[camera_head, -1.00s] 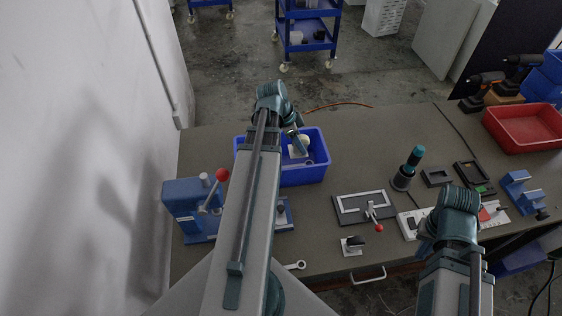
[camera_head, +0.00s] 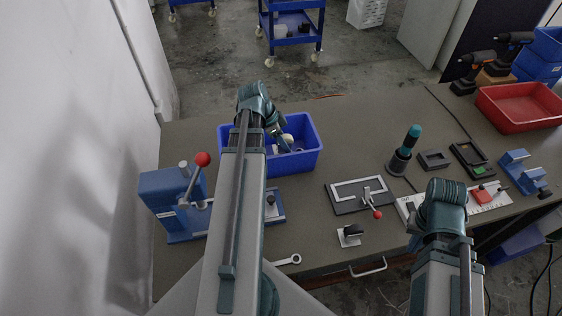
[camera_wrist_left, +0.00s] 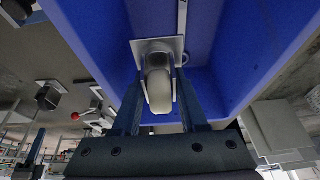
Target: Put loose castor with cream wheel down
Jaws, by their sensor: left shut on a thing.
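The castor with a cream wheel (camera_wrist_left: 158,85) is between the two fingers of my left gripper (camera_wrist_left: 158,108), with its square metal plate facing away from the wrist. In the head view my left gripper (camera_head: 282,140) reaches over the blue bin (camera_head: 306,163), and the cream wheel (camera_head: 287,138) shows beside the fingers. The bin's blue walls (camera_wrist_left: 265,40) surround much of the castor in the left wrist view. I cannot tell whether the castor touches the bin floor. My right arm is at the lower right of the head view; its gripper is hidden behind the arm.
A blue press with a red-knobbed lever (camera_head: 203,159) stands left of the bin. A toggle-clamp plate (camera_head: 345,194), a dark-wheeled castor (camera_head: 350,234) and a spanner (camera_head: 290,260) lie to the right and in front. A red tray (camera_head: 520,120) is at far right.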

